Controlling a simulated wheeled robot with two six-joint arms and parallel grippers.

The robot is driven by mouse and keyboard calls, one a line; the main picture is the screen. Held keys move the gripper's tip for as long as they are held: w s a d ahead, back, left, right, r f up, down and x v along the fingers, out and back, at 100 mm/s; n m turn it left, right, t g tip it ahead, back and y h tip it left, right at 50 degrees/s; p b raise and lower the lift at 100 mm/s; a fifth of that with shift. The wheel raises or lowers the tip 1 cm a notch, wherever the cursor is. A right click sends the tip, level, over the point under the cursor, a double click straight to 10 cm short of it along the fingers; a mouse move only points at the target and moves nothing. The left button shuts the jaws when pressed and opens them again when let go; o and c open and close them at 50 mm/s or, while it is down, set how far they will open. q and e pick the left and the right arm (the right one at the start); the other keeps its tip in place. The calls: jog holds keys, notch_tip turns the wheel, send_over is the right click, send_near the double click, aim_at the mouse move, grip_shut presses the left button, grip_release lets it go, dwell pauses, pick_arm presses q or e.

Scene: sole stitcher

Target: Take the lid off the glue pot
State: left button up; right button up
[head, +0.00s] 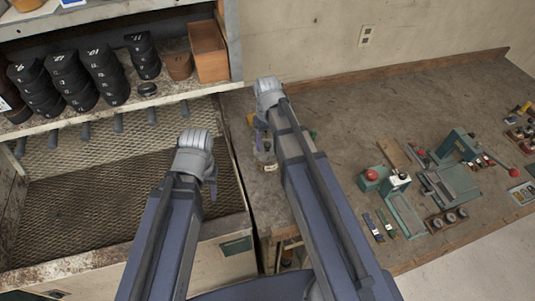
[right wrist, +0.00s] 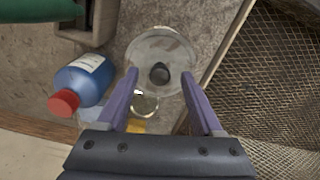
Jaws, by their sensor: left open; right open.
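The glue pot (head: 267,161) stands on the bench's left end in the head view, partly hidden by my right arm. In the right wrist view its round pale lid (right wrist: 152,45) shows from above, with a dark knob (right wrist: 160,73) on it. My right gripper (right wrist: 160,80) is open, its purple fingers on either side of the knob in that view. I cannot tell whether they touch the lid. In the head view the right gripper (head: 266,112) hangs above the pot. My left gripper (head: 211,182) is open and empty over the mesh surface.
A blue bottle (right wrist: 84,79) with a red cap and a small round item (right wrist: 144,104) are close to the pot. The mesh-topped bay (head: 100,200) lies left of the bench (head: 340,110). A green press (head: 400,200) stands at right. The bench's middle is clear.

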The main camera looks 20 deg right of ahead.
jog(key=shift+f, duration=0.1)
grip_shut()
dwell(0.5)
